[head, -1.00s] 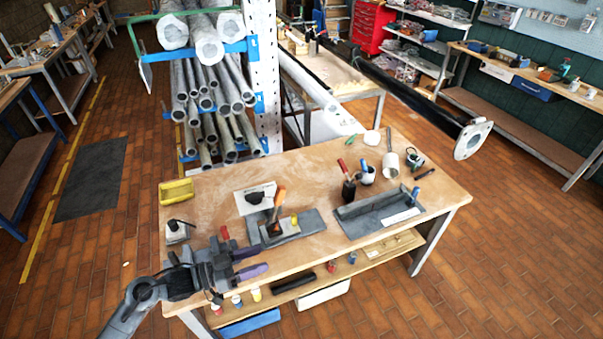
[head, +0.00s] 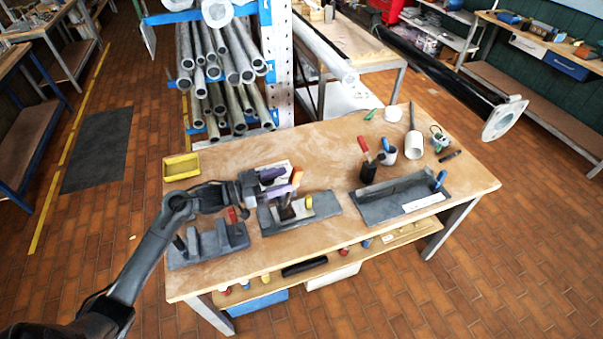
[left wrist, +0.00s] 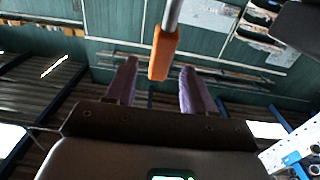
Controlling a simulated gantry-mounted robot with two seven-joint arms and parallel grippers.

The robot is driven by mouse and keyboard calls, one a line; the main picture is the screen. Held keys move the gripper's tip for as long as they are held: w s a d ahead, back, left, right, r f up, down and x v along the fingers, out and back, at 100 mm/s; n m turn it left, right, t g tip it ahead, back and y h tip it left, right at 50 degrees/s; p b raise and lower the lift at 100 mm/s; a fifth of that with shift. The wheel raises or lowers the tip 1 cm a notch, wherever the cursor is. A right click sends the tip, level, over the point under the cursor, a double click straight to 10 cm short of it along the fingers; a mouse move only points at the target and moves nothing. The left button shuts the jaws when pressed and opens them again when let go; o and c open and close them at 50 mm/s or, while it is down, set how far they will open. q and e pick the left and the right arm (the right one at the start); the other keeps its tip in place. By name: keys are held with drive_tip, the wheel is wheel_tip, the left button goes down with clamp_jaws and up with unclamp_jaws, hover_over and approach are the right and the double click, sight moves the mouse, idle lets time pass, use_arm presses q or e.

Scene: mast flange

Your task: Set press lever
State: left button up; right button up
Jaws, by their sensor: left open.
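The press lever has an orange handle (head: 297,176) and stands on a dark grey base (head: 325,204) with a small yellow part. My left gripper (head: 278,183) has purple fingers and is open just left of the handle in the head view. In the left wrist view, the orange handle (left wrist: 162,52) with its metal rod lies across the gap between the open fingertips (left wrist: 158,66). The fingers stand apart from it on both sides. The lower part of the lever is partly hidden in the head view. My right gripper is not in view.
A grey fixture with a red handle (head: 232,215) stands at the left under my arm. Another grey fixture (head: 375,208) with a blue handle is at the right. A yellow tray (head: 181,167) and several cups and tools stand at the back. The bench middle is mostly clear.

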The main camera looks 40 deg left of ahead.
sight(291, 178)
use_arm(q)
drive_tip(key=x, duration=0.6)
drive_tip(key=shift+w+p, duration=0.2)
drive_tip(key=shift+p, duration=0.2)
drive_tip(key=shift+d, duration=0.1)
clamp_jaws()
